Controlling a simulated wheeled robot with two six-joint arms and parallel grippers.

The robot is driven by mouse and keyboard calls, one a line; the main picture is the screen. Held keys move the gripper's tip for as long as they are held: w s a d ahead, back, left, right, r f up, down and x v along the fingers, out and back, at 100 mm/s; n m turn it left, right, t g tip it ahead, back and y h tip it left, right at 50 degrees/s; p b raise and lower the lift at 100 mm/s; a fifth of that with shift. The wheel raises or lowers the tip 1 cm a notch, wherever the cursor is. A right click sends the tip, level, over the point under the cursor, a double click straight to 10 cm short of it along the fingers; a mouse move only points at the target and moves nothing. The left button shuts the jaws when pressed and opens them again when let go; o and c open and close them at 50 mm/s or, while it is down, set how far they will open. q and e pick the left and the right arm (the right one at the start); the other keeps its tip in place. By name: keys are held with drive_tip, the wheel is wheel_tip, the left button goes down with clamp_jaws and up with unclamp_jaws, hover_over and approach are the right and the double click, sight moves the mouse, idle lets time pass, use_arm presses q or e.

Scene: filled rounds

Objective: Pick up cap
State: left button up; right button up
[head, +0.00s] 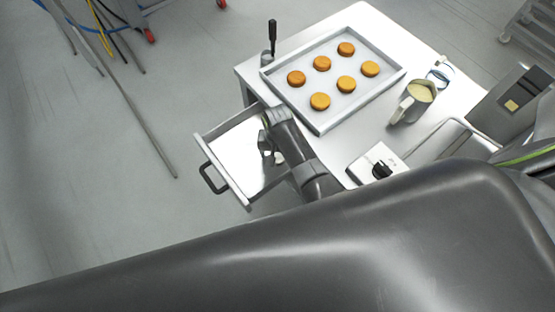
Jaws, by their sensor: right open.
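My right gripper (266,143) is over the open drawer (228,171), with its arm coming in from the lower right. It is open; its fingers are small and dark here. A small whitish piece (278,158) shows in the drawer area right beside the gripper, partly hidden by my arm; it may be the cap, but I cannot tell for sure. I cannot tell whether the gripper touches it. My left gripper is not in view.
A tray (319,128) with several round orange-brown cakes lies on the white table (393,33). A jug of pale cream (414,101), a clear item with blue (440,75) and a box with a black knob (377,166) stand to its right.

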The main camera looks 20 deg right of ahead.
drive_tip(key=shift+f, duration=0.2)
drive_tip(key=shift+c, duration=0.3)
drive_tip(key=c, duration=1)
drive_tip(key=shift+r, duration=0.1)
